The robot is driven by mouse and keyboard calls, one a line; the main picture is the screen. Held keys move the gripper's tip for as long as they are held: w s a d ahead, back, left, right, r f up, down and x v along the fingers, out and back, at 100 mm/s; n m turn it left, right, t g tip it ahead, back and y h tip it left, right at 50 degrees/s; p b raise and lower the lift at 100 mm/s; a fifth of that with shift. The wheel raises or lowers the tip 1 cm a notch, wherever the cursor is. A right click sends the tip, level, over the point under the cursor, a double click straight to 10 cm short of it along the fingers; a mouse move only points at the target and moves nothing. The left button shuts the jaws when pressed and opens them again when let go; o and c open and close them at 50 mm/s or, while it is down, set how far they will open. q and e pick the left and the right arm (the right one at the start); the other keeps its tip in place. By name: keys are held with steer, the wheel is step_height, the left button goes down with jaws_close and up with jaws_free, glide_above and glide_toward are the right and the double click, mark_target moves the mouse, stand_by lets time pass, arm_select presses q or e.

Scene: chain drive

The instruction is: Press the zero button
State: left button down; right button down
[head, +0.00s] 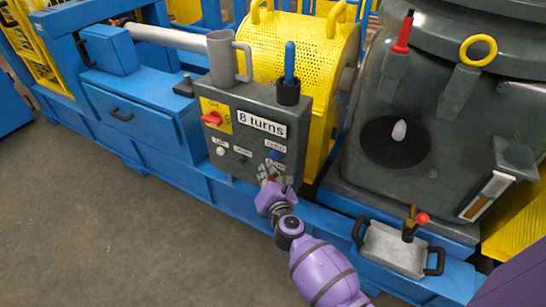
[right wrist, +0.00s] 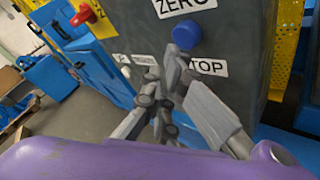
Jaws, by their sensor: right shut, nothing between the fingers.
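The zero button is a round blue knob (right wrist: 187,33) under a white "ZERO" label (right wrist: 186,6) in the right wrist view. In the head view the blue button (head: 275,155) sits at the right of the grey control box's front (head: 205,145). My right gripper (head: 268,170) is shut and empty at the box's front, just below the blue button. In the right wrist view its fingertips (right wrist: 173,55) lie just below and left of the button; I cannot tell whether they touch it. A label ending in "TOP" (right wrist: 209,67) is partly hidden by a finger. My left gripper is not in view.
A red switch (head: 212,118) on a yellow plate and a small white button (head: 221,151) are on the same face. A grey mug (head: 222,60) and a dark cup (head: 288,93) with a blue-handled tool stand on top. Open floor (head: 120,240) lies at front left.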

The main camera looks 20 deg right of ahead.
steer(key=shift+w+d, duration=0.1)
steer(key=shift+w+d, duration=0.15)
steer(key=shift+d, duration=0.05)
steer(key=shift+w+d, duration=0.35)
steer(key=shift+d, duration=0.1)
stand_by(1.5)
steer(key=shift+s+a, duration=0.6)
steer(key=shift+a, duration=0.15)
steer(key=s+a, duration=0.1)
steer(key=a, duration=0.1)
steer(key=s+a, duration=0.2)
stand_by(0.5)
stand_by(0.3)
